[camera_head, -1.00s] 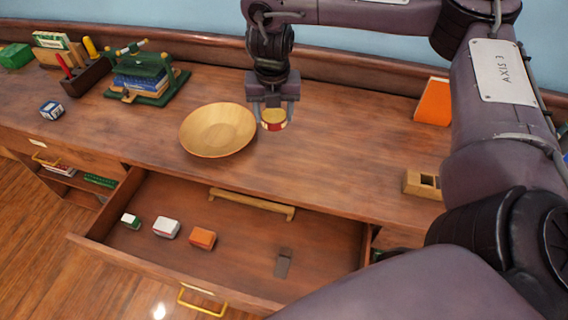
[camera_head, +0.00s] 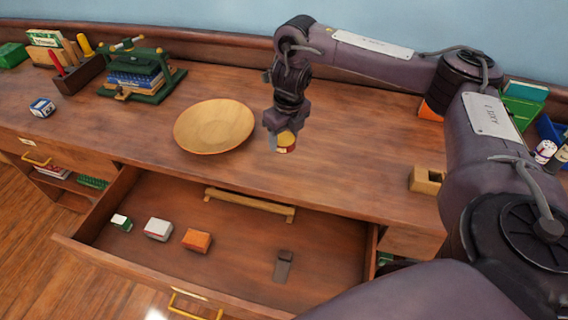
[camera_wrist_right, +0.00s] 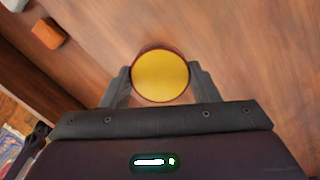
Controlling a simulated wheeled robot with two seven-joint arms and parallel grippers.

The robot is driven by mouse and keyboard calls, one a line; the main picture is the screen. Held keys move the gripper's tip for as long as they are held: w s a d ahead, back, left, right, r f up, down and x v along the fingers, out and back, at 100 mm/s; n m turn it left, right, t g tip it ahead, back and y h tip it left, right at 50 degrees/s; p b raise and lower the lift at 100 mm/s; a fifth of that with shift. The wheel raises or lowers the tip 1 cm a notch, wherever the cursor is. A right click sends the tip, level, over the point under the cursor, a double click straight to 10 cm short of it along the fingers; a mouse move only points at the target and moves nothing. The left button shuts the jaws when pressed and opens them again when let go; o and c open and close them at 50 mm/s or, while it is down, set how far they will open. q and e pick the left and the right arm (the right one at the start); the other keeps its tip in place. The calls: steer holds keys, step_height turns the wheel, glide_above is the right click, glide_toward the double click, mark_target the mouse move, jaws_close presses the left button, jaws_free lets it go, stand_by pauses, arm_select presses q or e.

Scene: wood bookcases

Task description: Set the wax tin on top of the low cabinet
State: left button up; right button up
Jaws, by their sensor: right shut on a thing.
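The wax tin is a small round tin with a yellow top and a red and cream side (camera_head: 286,141). My right gripper (camera_head: 281,136) is shut on the tin and holds it above the cabinet top, right of the wooden bowl. In the right wrist view the tin's yellow lid (camera_wrist_right: 160,76) sits between the two fingers of my right gripper (camera_wrist_right: 160,88). The low cabinet (camera_head: 350,145) is a long brown wood piece with an open drawer at its front. My left gripper is not in view.
A shallow wooden bowl (camera_head: 214,126) stands left of the tin. The open drawer (camera_head: 335,235) holds several small boxes and a dark block. A green press with books (camera_head: 140,78) stands at the left. A wooden block with holes (camera_head: 426,180) lies at the right. The top between is clear.

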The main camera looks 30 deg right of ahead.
mark_target(283, 164)
step_height(283, 164, down, 8)
steer(key=b, duration=0.3)
steer(key=shift+w+r, duration=0.1)
steer(key=o, duration=1.1)
steer(key=r+p, duration=0.2)
steer(key=r, duration=0.2)
steer(key=s+r+p, duration=0.1)
steer(key=r+p, duration=0.1)
steer(key=r, duration=0.2)
steer(key=r+p, duration=0.2)
steer(key=r, duration=0.2)
steer(key=shift+s, duration=0.35)
